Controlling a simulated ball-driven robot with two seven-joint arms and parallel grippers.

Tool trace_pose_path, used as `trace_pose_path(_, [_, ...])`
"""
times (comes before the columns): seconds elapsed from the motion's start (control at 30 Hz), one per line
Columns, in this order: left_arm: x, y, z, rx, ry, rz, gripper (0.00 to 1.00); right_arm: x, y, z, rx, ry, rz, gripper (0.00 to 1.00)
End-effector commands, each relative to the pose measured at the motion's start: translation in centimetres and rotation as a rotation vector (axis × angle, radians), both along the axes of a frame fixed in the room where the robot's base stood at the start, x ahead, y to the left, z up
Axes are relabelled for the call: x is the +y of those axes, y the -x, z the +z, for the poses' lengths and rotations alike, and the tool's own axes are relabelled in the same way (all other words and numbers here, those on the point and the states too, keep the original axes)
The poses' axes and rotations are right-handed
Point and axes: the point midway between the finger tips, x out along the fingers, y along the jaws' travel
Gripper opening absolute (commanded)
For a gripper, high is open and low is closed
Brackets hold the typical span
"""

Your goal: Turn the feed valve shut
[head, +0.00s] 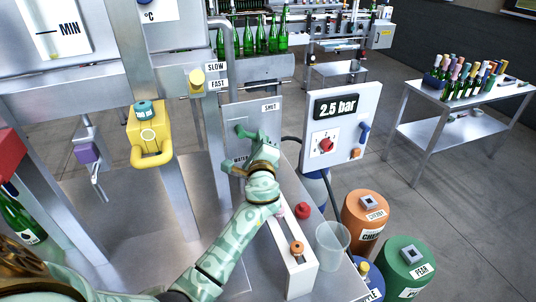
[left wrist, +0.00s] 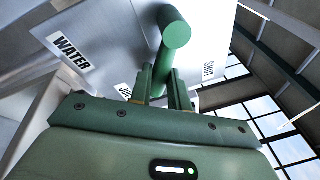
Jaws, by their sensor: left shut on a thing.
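The feed valve is a green lever (head: 243,131) on a grey metal panel (head: 262,116). The panel has a SHUT label (head: 269,107) at its upper right and a WATER label (head: 240,161) lower down. My left gripper (head: 250,143) is at the lever, in front of the panel. In the left wrist view the lever (left wrist: 174,35) rises between the two fingers (left wrist: 160,88), which are shut on it. That view also shows WATER, a partly hidden label and SHUT around the lever. The gripper hides part of the panel. My right gripper is not in view.
A gauge box (head: 343,125) reading 2.5 bar stands right of the panel. A yellow device (head: 149,131) is to the left. A clear cup (head: 332,243), orange drum (head: 365,215) and green drum (head: 402,262) are at the lower right. Green bottles (head: 261,40) stand behind.

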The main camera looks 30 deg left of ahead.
Motion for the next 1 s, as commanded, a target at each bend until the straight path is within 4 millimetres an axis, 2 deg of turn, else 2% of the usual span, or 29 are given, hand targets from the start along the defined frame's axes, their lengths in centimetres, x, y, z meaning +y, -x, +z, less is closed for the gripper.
trace_pose_path(0.03, [-0.2, -0.2, -0.5, -0.032, 0.028, -0.003, 0.0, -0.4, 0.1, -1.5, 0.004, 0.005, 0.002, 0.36])
trace_pose_path(0.1, [-0.3, -0.3, -0.3, -0.079, 0.07, -0.005, 0.0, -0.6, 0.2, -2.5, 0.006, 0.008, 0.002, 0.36])
trace_pose_path(0.4, [-0.5, -0.6, 1.0, -0.253, 0.227, -0.005, 0.0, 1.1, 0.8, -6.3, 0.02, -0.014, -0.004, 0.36])
trace_pose_path(0.7, [-0.6, -0.7, 2.0, -0.359, 0.32, -0.004, 0.0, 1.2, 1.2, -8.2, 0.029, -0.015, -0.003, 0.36])
trace_pose_path(1.0, [-0.6, -0.7, 2.4, -0.39, 0.349, -0.004, 0.0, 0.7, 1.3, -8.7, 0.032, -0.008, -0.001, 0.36])
